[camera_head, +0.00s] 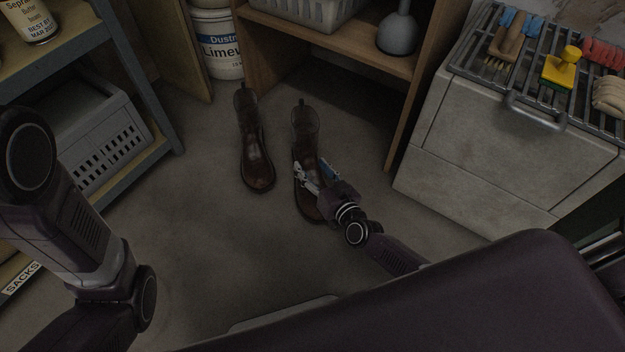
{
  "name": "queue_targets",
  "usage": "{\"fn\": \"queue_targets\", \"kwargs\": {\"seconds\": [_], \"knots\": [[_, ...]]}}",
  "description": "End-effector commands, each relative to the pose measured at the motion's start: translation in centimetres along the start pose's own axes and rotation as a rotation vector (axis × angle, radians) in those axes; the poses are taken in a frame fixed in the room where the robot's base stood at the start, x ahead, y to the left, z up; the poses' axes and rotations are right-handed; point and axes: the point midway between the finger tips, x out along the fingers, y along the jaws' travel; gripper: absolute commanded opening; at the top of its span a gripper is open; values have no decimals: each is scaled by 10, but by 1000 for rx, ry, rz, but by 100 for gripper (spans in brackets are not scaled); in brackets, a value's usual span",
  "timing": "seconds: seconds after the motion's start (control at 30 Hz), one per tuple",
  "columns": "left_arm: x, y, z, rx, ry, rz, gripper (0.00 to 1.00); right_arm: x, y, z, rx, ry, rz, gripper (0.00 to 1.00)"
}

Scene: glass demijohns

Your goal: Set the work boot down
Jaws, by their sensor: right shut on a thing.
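Two dark brown work boots show near the middle of the head view. One boot (254,140) stands upright on the floor to the left, with nothing touching it. The other boot (306,130) is at its right, also upright, with its toe toward me. My right gripper (315,175) is shut on this right boot, at its front part below the shaft. The gripper and wrist hide part of the boot's foot. I cannot tell whether its sole touches the floor. My left arm shows at the left edge, but its gripper is out of view.
A wooden shelf unit (330,38) with a grey demijohn-like vessel (398,33) stands behind the boots. A white bucket (218,45) is at the back. A pale cabinet (500,150) is at right, a metal rack with a grey crate (105,145) at left. Floor (215,240) in front is clear.

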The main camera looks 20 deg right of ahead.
Motion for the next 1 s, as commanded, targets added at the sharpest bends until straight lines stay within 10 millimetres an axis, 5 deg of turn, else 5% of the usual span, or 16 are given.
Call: {"fn": "queue_targets", "kwargs": {"seconds": [0.27,0.47,0.87,0.9,1.0], "knots": [[-1,4,-12,3,28,10,0,4,5,11,-1,7,0,7],[-20,8,-17,3,22,8,0,9,12,32,-2,6,-1,7],[-22,8,-17,2,23,8,0,9,13,34,-1,6,0,7],[-22,8,-17,2,23,8,0,8,13,37,-1,1,1,53],[-21,8,-17,2,23,9,0,8,13,36,-1,1,1,64]]}}
